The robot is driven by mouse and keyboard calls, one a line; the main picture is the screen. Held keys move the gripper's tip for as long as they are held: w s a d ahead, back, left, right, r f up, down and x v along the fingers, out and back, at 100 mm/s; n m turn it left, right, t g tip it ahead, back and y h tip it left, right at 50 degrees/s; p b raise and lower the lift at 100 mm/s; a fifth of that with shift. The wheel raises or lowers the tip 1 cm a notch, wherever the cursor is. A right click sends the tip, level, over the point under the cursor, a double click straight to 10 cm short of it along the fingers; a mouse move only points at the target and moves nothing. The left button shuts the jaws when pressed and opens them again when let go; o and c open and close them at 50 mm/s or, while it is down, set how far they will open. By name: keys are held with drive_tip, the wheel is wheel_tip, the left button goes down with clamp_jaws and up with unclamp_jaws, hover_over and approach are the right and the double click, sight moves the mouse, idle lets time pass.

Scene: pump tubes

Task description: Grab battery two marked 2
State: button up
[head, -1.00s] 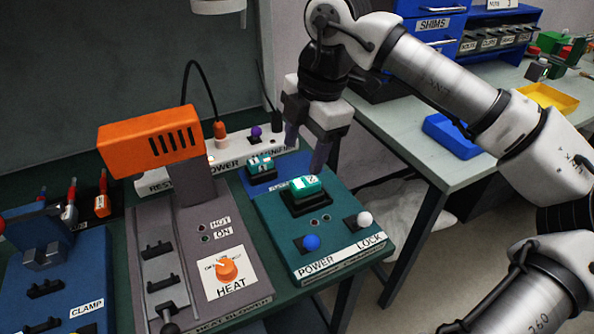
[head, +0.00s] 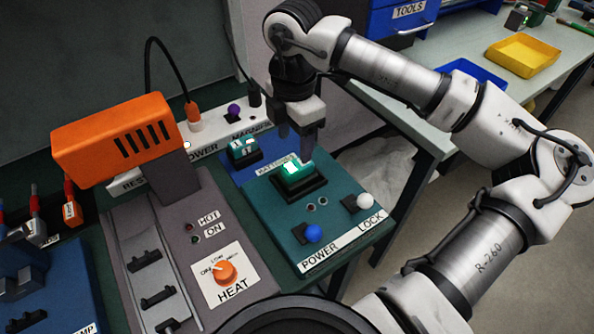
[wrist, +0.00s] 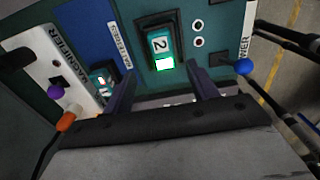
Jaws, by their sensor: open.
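Battery two (head: 297,172) is a teal block with a white label, sitting in a black socket on the teal panel with the POWER and LOCK labels. In the wrist view the battery (wrist: 159,44) shows its "2" mark and a bright, lit-looking white-green patch at its near end. My gripper (head: 297,144) is open and empty, pointing down just behind and above the battery. In the wrist view the open fingers (wrist: 160,76) lie to either side of the battery's near end. I cannot tell how much height is left between them.
A second teal battery (head: 243,150) sits in a socket on the blue panel to the left. A blue knob (head: 313,233) and a white knob (head: 365,202) stand in front of battery two. The orange heat blower (head: 115,140) stands to the left.

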sight(297, 164)
drive_tip(key=shift+s+d+f+p, duration=0.15)
drive_tip(key=shift+f+p, duration=0.3)
drive_tip(key=shift+f, duration=1.05)
drive_tip(key=shift+d+f+p, duration=0.1)
drive_tip(key=shift+f+p, duration=0.35)
drive_tip(key=shift+f, duration=1)
drive_tip(key=shift+c, duration=0.5)
clamp_jaws()
